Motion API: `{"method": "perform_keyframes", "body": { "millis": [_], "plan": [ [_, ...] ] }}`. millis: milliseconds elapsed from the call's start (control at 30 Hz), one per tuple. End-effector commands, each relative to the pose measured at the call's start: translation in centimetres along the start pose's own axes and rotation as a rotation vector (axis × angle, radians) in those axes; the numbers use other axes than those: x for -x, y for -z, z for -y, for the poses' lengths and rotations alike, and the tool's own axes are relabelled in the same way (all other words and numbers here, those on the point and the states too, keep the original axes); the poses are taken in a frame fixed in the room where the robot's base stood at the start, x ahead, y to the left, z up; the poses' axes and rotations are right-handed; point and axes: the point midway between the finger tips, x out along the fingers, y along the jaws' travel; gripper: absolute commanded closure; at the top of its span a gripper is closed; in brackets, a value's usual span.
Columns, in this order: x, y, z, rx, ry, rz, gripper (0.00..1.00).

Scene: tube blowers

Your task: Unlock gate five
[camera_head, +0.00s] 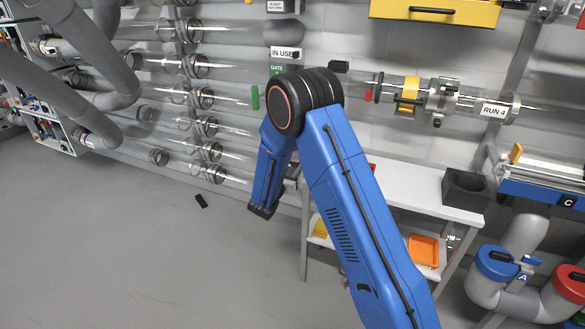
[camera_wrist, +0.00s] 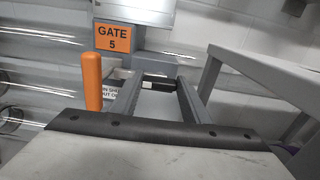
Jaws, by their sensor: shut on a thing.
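The orange "GATE 5" sign (camera_wrist: 114,38) shows in the wrist view at upper left. An upright orange handle (camera_wrist: 92,82) stands below it, to the left of my gripper (camera_wrist: 159,80). My gripper's two grey fingers reach forward and are shut on a grey block (camera_wrist: 157,64) under a grey post; the fingers hide part of it. A small black piece shows between the fingers. In the head view my blue arm covers the place where the gripper works, so the hold is not visible there.
In the wrist view a grey table (camera_wrist: 265,70) stands close on the right.

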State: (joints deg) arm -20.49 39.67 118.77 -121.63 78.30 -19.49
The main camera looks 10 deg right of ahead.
Motion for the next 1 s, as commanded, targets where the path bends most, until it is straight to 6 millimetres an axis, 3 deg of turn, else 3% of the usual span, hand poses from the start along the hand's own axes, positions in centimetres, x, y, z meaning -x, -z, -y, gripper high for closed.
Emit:
{"method": "perform_keyframes", "body": {
  "millis": [267,1000],
  "plan": [
    [0.03,0.02,-0.07,0.138,0.0,0.0,0.98],
    [0.05,0.19,-0.38,0.827,-0.001,0.0,0.98]
  ]
}}
